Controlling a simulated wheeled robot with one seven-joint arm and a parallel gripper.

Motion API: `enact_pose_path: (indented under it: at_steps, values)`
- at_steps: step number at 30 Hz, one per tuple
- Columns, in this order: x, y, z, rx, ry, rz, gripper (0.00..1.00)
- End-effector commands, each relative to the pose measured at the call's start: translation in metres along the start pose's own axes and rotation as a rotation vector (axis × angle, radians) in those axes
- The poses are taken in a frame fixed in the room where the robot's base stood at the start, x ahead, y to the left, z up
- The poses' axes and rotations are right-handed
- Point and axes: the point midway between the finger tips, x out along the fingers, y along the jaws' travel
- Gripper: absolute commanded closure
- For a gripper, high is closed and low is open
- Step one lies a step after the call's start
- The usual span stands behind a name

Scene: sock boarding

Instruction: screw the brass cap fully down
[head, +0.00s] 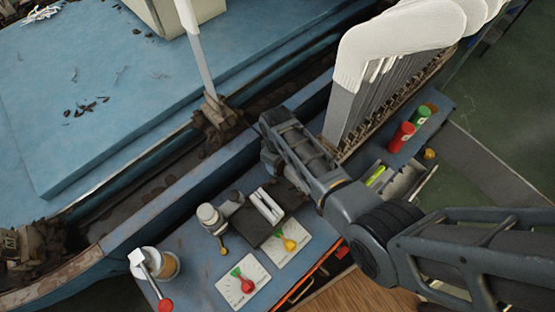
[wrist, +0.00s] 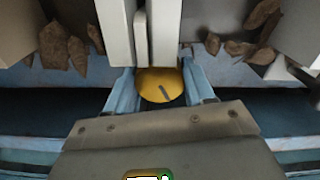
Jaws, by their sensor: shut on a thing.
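The brass cap (wrist: 158,87) shows in the wrist view as a round yellow top with a short dark slanted mark. My gripper (wrist: 160,80) has one pale blue finger on each side of the cap and is shut on it. The finger tips and the cap's far edge are partly hidden. Beneath the cap I cannot see the thread, so its seating cannot be told. In the head view the dark hand is low over the blue bench (head: 203,271), and the cap cannot be made out clearly.
Pale upright bars (wrist: 115,30) stand just beyond the cap. Two white dial cards, one with a red knob (head: 247,286), one with a yellow knob (head: 290,244), lie close by. A red cylinder (head: 401,137) and a green one (head: 420,116) stand right, near white socks (head: 400,42) on boards.

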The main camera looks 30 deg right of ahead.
Motion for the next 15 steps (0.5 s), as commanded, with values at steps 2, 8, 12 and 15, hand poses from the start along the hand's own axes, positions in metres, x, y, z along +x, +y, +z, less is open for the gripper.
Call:
enact_pose_path:
  at_steps: [2,8,12,15]
  values:
    - [-0.0022,0.0001,-0.0026,0.062,0.006,0.001,0.78]
    - [-0.0022,0.0005,-0.0030,0.241,0.007,0.001,0.78]
    - [-0.0023,0.0011,-0.0033,0.358,0.008,0.001,0.78]
    - [-0.0022,0.0012,-0.0032,0.431,0.008,0.000,0.78]
